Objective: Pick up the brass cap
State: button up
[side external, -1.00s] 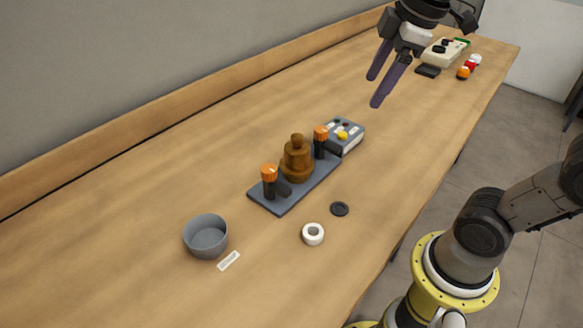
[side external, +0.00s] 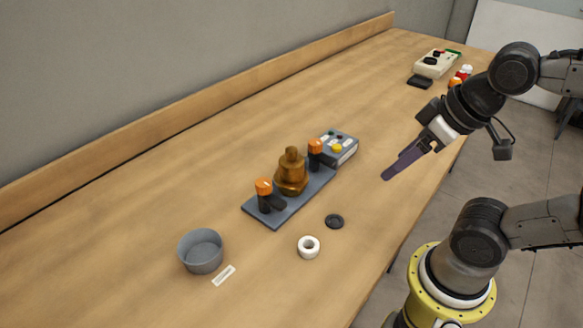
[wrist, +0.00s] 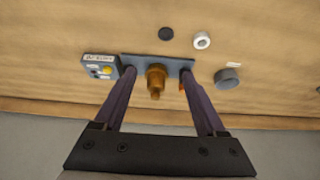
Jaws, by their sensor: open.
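The brass cap (side external: 291,172) is a stepped, brown-gold piece with a round knob on top. It stands upright in the middle of a dark grey base plate (side external: 262,218), between two orange-topped black clamps. My gripper (side external: 388,176) is open and empty, above the table to the right of the cap, its fingers tilted down to the left. In the wrist view the cap (wrist: 156,80) appears between the two spread fingers (wrist: 158,74) but at a distance, touching neither.
A grey control box (side external: 337,148) with buttons adjoins the plate's far end. A black disc (side external: 334,221), a white ring (side external: 309,247), a grey bowl (side external: 201,251) and a white label (side external: 223,275) lie nearer. A wooden ledge (side external: 200,108) runs along the wall.

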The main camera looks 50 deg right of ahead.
jog(key=o, duration=0.4)
